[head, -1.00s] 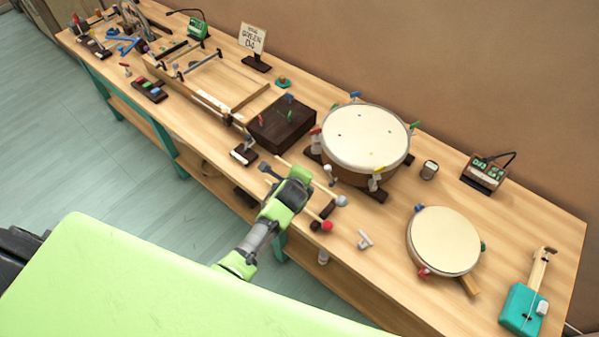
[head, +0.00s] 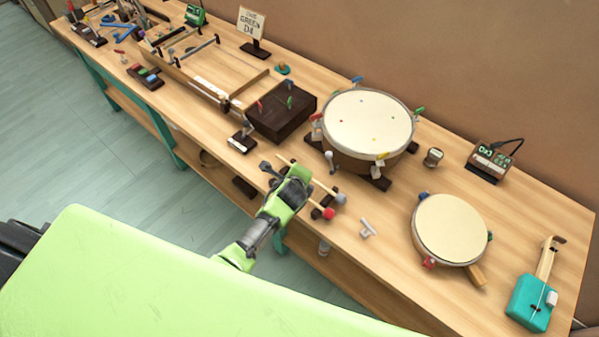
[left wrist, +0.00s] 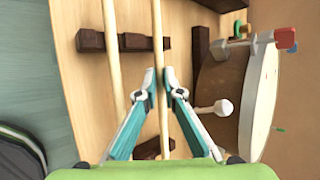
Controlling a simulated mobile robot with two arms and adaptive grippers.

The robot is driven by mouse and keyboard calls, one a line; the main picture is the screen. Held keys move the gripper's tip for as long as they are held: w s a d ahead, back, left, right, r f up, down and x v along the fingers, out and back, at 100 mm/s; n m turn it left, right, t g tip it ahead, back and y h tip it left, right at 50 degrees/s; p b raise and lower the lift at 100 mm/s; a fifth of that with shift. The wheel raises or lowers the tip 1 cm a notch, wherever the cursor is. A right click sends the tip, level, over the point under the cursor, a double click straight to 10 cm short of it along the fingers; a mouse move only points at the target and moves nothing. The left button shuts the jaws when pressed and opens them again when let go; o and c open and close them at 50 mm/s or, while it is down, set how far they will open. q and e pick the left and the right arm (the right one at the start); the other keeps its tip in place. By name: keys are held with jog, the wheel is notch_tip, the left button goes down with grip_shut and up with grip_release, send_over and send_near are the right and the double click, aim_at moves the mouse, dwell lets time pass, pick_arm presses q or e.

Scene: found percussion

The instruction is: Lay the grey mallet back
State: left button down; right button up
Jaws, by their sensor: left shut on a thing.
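The grey mallet's round head (head: 340,199) shows in the head view just right of my green left wrist, beside the red mallet's head (head: 328,213). My left gripper (left wrist: 161,78) is shut on the grey mallet's pale stick (left wrist: 157,25). The red mallet's stick (left wrist: 112,70) runs alongside, to the left in the left wrist view. Dark rest blocks (left wrist: 90,41) lie across beneath the sticks. The grey stick passes over them; I cannot tell if it touches. Neither of these mallet heads shows in the left wrist view. My right gripper is out of view.
A dark wooden box (head: 281,118) stands at upper left. A small white T-shaped piece (head: 368,228) and a hand drum (head: 450,228) lie to the right.

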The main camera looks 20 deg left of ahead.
pick_arm(q)
jog(key=shift+f, duration=0.3)
dwell(0.4)
jog(key=c, duration=2.1)
grip_release()
jog(key=shift+s, duration=0.15)
jog(key=v, duration=1.2)
